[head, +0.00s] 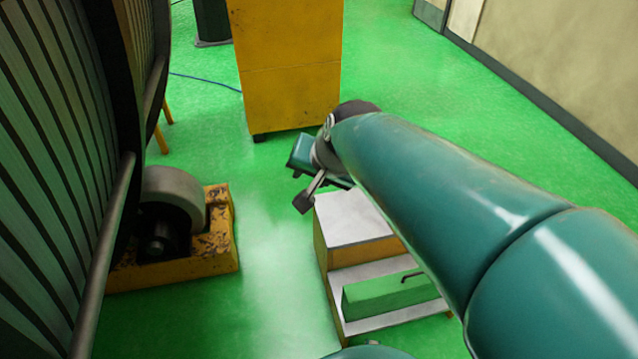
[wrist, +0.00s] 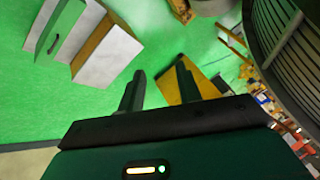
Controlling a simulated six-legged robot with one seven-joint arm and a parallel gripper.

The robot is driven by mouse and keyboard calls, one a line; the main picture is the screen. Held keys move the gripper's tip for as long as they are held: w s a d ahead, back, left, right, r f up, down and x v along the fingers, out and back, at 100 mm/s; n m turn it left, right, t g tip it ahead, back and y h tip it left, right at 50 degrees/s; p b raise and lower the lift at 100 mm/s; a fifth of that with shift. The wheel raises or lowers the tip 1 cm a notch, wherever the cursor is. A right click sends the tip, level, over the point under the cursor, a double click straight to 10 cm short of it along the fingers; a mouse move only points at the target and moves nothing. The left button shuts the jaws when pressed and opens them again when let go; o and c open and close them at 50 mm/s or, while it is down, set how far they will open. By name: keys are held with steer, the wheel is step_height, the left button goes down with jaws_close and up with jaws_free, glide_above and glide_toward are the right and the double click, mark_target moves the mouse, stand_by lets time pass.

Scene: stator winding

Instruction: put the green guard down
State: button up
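The green guard (head: 390,297) is a long green block with a dark handle on top. It rests on the lower step of a small yellow step stand (head: 352,217) with pale treads; my arm hides its right end in the head view. In the wrist view the guard (wrist: 62,27) lies at the upper left, on the stand (wrist: 106,56). My gripper (wrist: 160,80) has its two dark fingers apart with nothing between them. It is clear of the guard. In the head view it is beyond the stand's upper step, partly hidden by my wrist.
A large ribbed drum (head: 60,150) fills the left side, by a grey roller (head: 172,195) on a worn yellow base (head: 222,250). A yellow cabinet (head: 288,65) stands at the back. A wall (head: 560,70) runs along the right. Green floor lies open between roller and stand.

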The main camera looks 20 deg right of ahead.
steer(key=s+n+g+h, duration=0.1)
steer(key=s+n, duration=0.5)
steer(key=s, duration=0.5)
steer(key=shift+s+d+r+n, duration=0.15)
steer(key=shift+s+r+n, duration=0.05)
steer(key=shift+s+n, duration=0.15)
steer(key=shift+a, duration=0.2)
